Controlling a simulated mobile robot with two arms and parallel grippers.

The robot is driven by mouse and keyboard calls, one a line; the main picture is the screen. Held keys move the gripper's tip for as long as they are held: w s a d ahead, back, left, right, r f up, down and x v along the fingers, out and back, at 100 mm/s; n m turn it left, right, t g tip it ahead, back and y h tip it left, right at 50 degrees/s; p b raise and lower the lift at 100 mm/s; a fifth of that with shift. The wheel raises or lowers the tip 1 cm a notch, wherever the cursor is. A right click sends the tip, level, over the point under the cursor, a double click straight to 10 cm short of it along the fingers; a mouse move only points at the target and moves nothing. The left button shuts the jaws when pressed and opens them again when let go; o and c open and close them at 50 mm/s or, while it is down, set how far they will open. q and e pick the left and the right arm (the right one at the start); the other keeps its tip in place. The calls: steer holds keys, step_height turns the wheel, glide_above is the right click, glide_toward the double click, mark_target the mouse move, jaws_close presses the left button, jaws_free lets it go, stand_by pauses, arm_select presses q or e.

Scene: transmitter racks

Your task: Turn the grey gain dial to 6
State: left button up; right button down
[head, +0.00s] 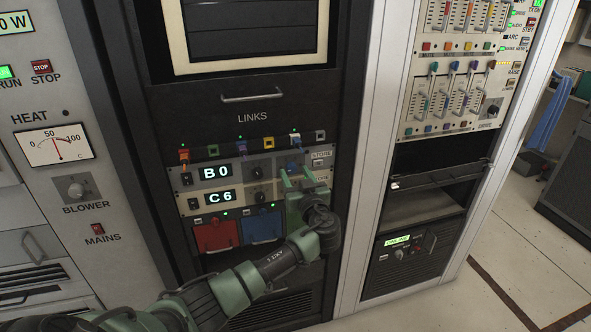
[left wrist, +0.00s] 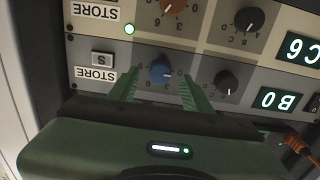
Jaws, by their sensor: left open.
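The grey unit with the B0 display (head: 215,172) carries a blue dial (left wrist: 160,73) and a dark dial (left wrist: 226,83). No dial here is plainly grey and I read no gain label. The blue dial also shows in the head view (head: 292,167). My left gripper (head: 297,173) is open in front of the units. In the left wrist view, which is upside down, its fingers (left wrist: 161,80) stand apart on either side of the blue dial. I cannot tell whether they touch it. My right gripper is not in view.
The beige unit with the C6 display (head: 220,197) lies just below, with an orange dial (left wrist: 172,5) and a black dial (left wrist: 249,19). STORE buttons (left wrist: 102,59) sit beside the dials. Plugged cables (head: 184,157) line the top. Red (head: 215,236) and blue panels (head: 261,227) lie below.

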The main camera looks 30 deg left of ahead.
arm_select(q)
steer(key=shift+x, duration=0.85)
